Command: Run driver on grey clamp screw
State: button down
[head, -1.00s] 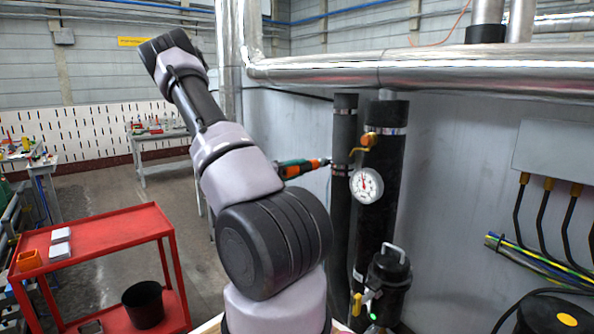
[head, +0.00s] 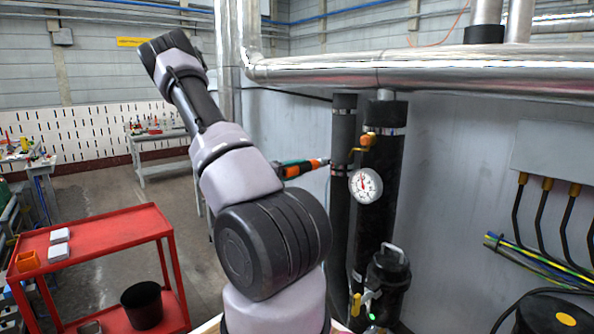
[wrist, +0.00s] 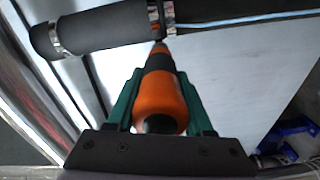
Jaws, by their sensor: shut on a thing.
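My gripper (wrist: 160,75) has green fingers closed around an orange and black driver (wrist: 158,95). The driver also shows in the head view (head: 303,169), pointing right toward the thinner dark pipe (head: 343,128). In the wrist view the driver's dark tip reaches a silver-grey clamp band (wrist: 155,14) on the dark pipe. The tip appears at or very near the clamp's lower edge; the screw itself is too small to make out, and I cannot tell whether they touch.
A silver pipe (head: 420,72) runs overhead. A red cart (head: 95,236) stands at the left, with open floor behind it.

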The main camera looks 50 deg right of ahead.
aim_at(289, 171)
jog(key=shift+a, duration=0.1)
dwell(0.6)
jog(key=shift+w+a, duration=0.15)
jog(key=shift+a, duration=1.6)
